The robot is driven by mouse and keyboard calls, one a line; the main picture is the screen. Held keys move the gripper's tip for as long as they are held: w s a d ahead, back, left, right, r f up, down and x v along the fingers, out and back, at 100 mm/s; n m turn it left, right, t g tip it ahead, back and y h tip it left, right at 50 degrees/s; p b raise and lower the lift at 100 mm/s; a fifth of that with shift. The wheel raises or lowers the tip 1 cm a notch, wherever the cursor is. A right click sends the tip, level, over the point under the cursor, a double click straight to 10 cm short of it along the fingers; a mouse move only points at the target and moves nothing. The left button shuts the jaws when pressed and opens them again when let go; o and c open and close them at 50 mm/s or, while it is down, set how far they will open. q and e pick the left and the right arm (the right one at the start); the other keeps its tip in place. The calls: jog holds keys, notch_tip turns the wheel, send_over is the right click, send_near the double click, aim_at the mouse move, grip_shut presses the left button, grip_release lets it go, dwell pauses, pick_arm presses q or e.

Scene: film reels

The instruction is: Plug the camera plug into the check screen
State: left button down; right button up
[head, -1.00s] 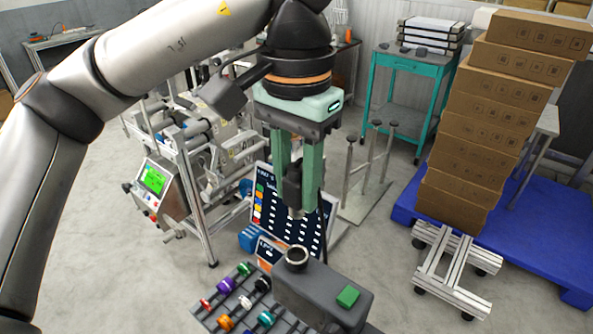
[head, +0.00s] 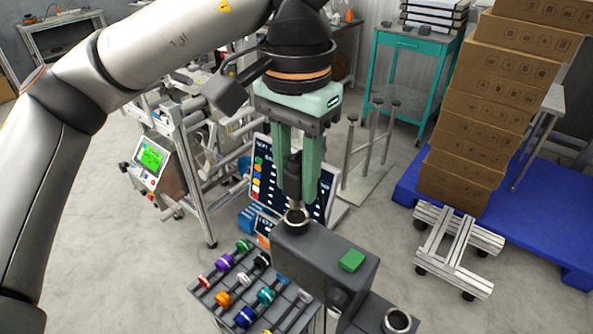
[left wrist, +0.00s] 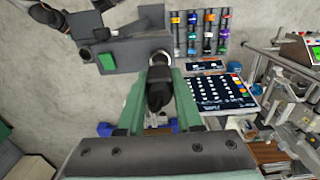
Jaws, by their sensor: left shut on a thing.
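The black camera plug (head: 294,172) is held upright between the green fingers of my left gripper (head: 297,192). It also shows between the fingers in the left wrist view (left wrist: 158,88). A dark grey box with a green button, apparently the check screen (head: 320,255), stands just below. Its round metal socket (head: 295,219) is directly under the plug's tip in the head view. The socket also shows beyond the plug in the left wrist view (left wrist: 160,58). Whether the tip touches or has entered the socket, I cannot tell. My right gripper is not in view.
A rack of coloured spools (head: 245,285) stands left of the box. A dark chart board (head: 264,180) is behind the plug. A second metal ring (head: 397,320) is at the lower right. Stacked cartons (head: 470,150) and a low metal dolly (head: 455,245) stand right. Floor between is clear.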

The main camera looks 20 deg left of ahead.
aim_at(297, 205)
pick_arm(q)
jog(key=shift+f+b, duration=1.6)
jog(key=shift+f, duration=0.45)
jog(key=c, duration=0.5)
grip_release()
jog(key=shift+r, duration=0.1)
notch_tip(297, 205, up, 12)
jog(key=p, duration=0.3)
jog(key=shift+r+p, duration=0.25)
jog(key=shift+p, duration=0.05)
jog(key=shift+s, duration=0.1)
